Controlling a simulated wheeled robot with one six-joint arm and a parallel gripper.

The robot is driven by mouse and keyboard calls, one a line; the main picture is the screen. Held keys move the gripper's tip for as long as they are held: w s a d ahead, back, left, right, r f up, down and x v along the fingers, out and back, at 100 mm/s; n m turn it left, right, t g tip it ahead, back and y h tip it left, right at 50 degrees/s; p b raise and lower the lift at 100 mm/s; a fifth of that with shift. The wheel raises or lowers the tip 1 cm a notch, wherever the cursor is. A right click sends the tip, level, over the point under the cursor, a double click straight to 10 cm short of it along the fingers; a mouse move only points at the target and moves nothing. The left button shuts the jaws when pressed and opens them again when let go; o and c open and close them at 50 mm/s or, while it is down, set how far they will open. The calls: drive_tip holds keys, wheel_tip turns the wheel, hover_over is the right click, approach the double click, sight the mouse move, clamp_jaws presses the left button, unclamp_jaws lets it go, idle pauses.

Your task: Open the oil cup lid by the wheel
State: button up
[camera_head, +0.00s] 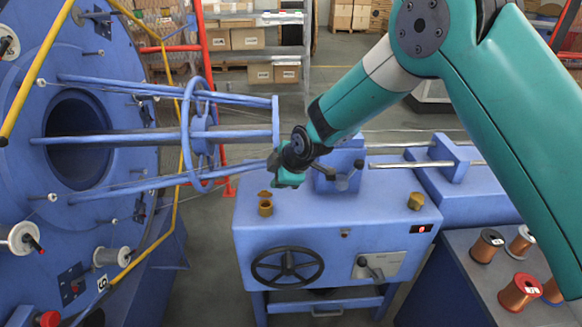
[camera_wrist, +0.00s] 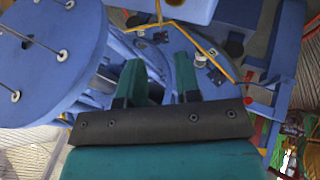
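The brass oil cup (camera_head: 265,208) stands on the blue machine top, behind and a little left of the black handwheel (camera_head: 287,266). Its small lid (camera_head: 265,194) shows as a separate brass piece just above and behind the cup's mouth, so it looks raised. My gripper (camera_head: 283,181) is above and slightly right of this cup, apart from it. In the wrist view my gripper (camera_wrist: 160,82) has two teal fingers spread with an empty gap between them. The cup cannot be made out in the wrist view.
A second brass cup (camera_head: 416,201) sits at the machine top's right. A blue block with a dark clamp (camera_head: 340,175) stands close behind my gripper. The blue tubular cage (camera_head: 200,135) is to the left. Wire spools (camera_head: 520,290) stand at lower right.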

drive_tip(key=b+v, duration=0.1)
drive_tip(key=v, duration=0.7)
drive_tip(key=shift+s, duration=0.1)
